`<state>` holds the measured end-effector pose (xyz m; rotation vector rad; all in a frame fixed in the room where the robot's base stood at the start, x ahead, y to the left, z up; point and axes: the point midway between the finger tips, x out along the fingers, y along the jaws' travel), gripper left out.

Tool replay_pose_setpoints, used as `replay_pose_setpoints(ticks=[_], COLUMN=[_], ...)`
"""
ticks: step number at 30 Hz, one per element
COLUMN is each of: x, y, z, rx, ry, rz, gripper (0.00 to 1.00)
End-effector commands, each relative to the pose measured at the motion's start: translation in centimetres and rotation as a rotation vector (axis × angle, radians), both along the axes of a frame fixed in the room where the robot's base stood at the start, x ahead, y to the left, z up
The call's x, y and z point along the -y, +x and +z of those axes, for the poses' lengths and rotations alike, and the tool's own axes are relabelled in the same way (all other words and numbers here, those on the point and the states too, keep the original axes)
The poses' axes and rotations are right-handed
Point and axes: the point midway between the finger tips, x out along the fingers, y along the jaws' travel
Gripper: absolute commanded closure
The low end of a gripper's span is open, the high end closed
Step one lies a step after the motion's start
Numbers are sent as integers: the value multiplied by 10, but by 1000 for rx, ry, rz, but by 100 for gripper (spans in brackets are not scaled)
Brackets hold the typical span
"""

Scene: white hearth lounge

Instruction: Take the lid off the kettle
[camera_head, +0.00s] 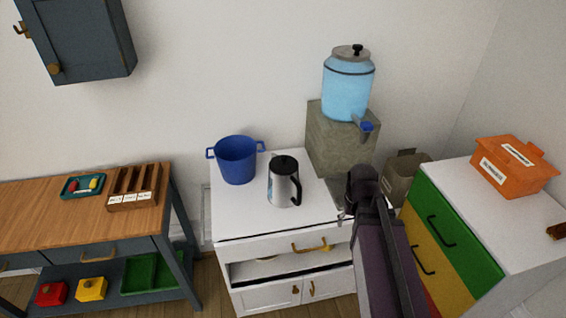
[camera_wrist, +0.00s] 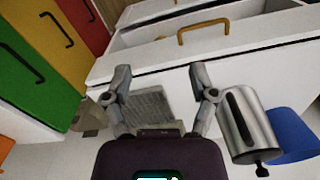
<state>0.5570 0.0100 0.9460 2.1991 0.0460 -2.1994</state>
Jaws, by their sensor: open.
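The kettle (camera_head: 283,190) is a steel jug with a black handle on its right side. It stands upright on the white cabinet top, and its dark lid (camera_head: 285,163) is on it. In the wrist view the kettle (camera_wrist: 247,122) is at the right and appears upside down, with the black lid knob (camera_wrist: 262,170) near the bottom edge. My gripper (camera_wrist: 160,78) is open, with nothing between its fingers. In the head view my gripper (camera_head: 346,209) is to the right of the kettle and apart from it, its fingertips partly hidden by my arm.
A blue pot (camera_head: 237,160) stands behind and left of the kettle. A blue water dispenser (camera_head: 347,92) sits on a stone-like block (camera_head: 330,140) behind right. A drawer unit (camera_head: 455,235) with an orange box (camera_head: 513,168) stands at the right. The cabinet's front edge is clear.

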Motion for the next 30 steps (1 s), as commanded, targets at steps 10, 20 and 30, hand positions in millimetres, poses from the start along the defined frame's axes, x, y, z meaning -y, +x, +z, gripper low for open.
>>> replay_pose_setpoints(ticks=[10, 20, 30], x=[-54, -135, -207], y=[90, 175, 230], z=[67, 130, 174], rx=[0, 1, 0], ry=[0, 1, 1], rz=[178, 389, 552], gripper=[26, 26, 26])
